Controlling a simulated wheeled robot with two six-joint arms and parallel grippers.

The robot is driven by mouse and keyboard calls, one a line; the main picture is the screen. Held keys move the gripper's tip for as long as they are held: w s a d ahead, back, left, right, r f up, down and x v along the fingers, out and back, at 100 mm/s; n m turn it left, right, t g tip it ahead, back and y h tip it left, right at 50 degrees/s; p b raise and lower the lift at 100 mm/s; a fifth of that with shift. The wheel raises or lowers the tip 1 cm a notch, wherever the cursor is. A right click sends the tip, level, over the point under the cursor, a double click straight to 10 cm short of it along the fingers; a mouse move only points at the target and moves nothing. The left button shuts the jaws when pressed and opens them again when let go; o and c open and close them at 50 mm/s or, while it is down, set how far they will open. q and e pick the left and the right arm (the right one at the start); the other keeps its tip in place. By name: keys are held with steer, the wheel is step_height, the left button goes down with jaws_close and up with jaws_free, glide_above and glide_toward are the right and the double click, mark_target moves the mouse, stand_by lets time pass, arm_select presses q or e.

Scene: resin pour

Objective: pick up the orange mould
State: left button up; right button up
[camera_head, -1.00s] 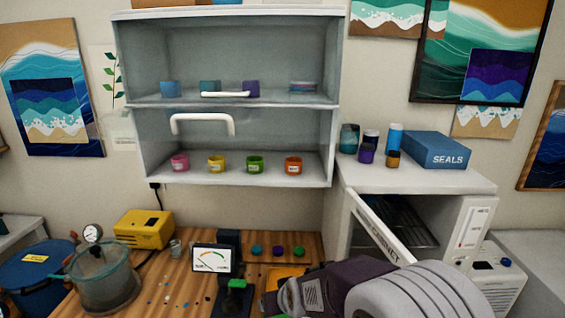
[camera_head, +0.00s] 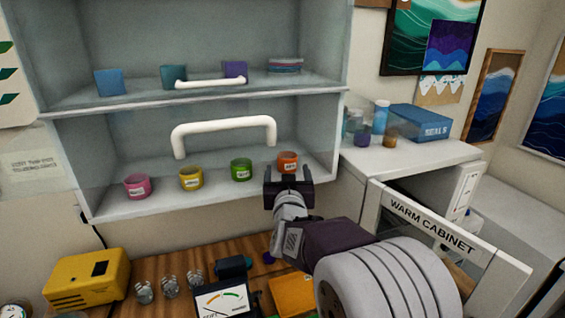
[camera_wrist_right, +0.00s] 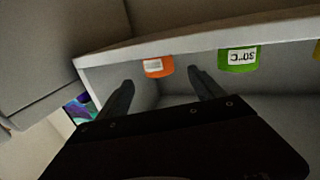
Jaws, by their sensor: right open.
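The orange mould (camera_head: 288,160), a small round cup with a white label, stands at the right end of the lower shelf in the head view. In the right wrist view the orange mould (camera_wrist_right: 158,67) shows between and beyond the fingertips. My right gripper (camera_head: 289,172) is open and empty, just in front of and slightly below the mould, apart from it as far as I can tell. In the wrist view its two fingers (camera_wrist_right: 160,85) are spread wide. My left gripper is not in view.
A green mould (camera_head: 241,170) stands left of the orange one, then a yellow mould (camera_head: 191,178) and a pink mould (camera_head: 137,186). The white handle (camera_head: 224,128) hangs above them. The warm cabinet door (camera_head: 430,225) stands open at the right.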

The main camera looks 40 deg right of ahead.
mark_target(287, 162)
steer(key=shift+w+d+r+p, duration=0.4)
steer(key=shift+w+p, duration=0.1)
steer(key=shift+w, duration=0.05)
steer(key=shift+w+d, duration=0.15)
steer(key=shift+w, duration=0.25)
steer(key=p+x, duration=0.2)
steer(key=x, duration=0.3)
steer(key=shift+d+p, duration=0.25)
steer(key=shift+p, duration=0.15)
steer(key=shift+w+d, duration=0.15)
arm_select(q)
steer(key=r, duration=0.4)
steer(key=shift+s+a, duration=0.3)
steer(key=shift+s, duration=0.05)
arm_select(e)
steer(key=c, duration=1.5)
